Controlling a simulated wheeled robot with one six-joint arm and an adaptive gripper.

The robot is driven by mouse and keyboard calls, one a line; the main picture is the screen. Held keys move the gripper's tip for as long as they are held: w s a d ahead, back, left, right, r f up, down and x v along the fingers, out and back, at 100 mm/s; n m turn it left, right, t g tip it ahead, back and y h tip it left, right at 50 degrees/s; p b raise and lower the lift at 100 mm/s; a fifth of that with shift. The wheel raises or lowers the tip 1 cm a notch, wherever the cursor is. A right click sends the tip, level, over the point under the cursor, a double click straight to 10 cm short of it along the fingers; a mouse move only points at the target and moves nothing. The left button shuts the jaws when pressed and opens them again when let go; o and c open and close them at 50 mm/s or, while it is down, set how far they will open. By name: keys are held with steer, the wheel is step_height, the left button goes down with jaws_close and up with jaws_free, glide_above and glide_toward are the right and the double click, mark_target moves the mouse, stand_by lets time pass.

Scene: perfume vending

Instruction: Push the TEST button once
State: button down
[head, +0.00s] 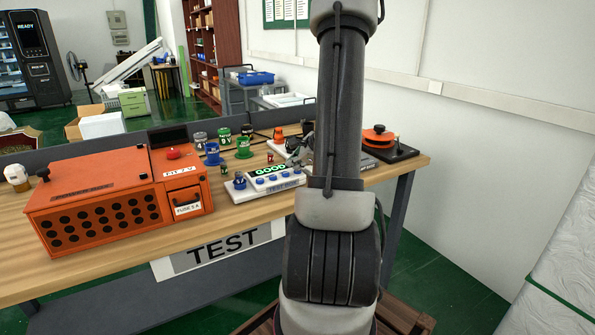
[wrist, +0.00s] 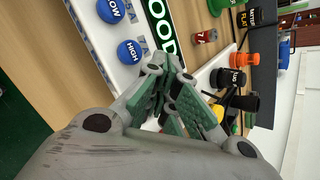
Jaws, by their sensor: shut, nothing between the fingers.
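A white test box (head: 272,186) with a lit green GOOD display (head: 268,171) and several blue buttons stands near the table's front edge. In the wrist view the box (wrist: 100,47) shows blue buttons marked LOW (wrist: 110,10) and HIGH (wrist: 131,51). The green display (wrist: 163,28) is beside them. I cannot make out a button marked TEST in either view. My gripper (wrist: 160,82) is shut and empty, its fingertips over or close to the box by the display. Contact cannot be told. In the head view my arm hides part of the gripper and the box's right end.
An orange machine (head: 100,203) with a red button (head: 172,153) stands left on the wooden table (head: 235,218). Blue and green spools (head: 243,149) stand behind the box. An orange reel device (head: 378,136) is at the right. A TEST sign (head: 220,247) hangs below the front edge.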

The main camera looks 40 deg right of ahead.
steer(key=shift+r, duration=0.1)
stand_by(0.3)
steer(key=shift+r, duration=0.75)
steer(key=shift+r, duration=0.1)
step_height(320, 180, up, 5)
steer(key=shift+f, duration=0.1)
stand_by(1.0)
